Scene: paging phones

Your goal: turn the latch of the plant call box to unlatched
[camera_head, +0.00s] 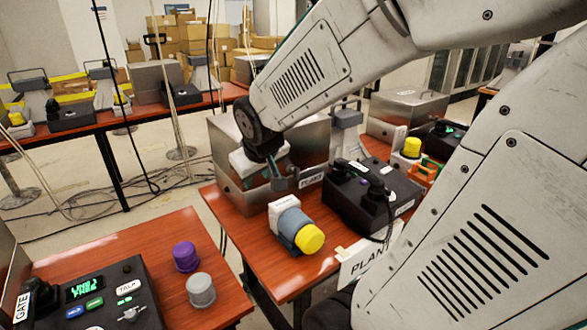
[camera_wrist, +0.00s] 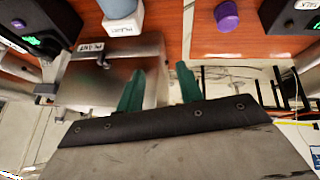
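The plant call box (camera_head: 230,142) is a steel box with a PLANT label, standing on the middle table. The wrist view also shows this steel box (camera_wrist: 82,88), with the label near its top left. A small dark fitting (camera_wrist: 103,62) shows just below the label; I cannot tell if it is the latch or how it is turned. My gripper (camera_head: 283,180) is at the front of the box in the head view, covering part of it. In the wrist view my gripper (camera_wrist: 160,85) has its green fingers apart with nothing between them. One finger overlaps the box; the other is past its edge.
A black desk phone (camera_head: 358,205) stands right of the box. The GATE phone (camera_head: 115,300), a purple knob (camera_head: 186,256) and a grey knob (camera_head: 200,290) are on the nearer left table. A gap separates the tables.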

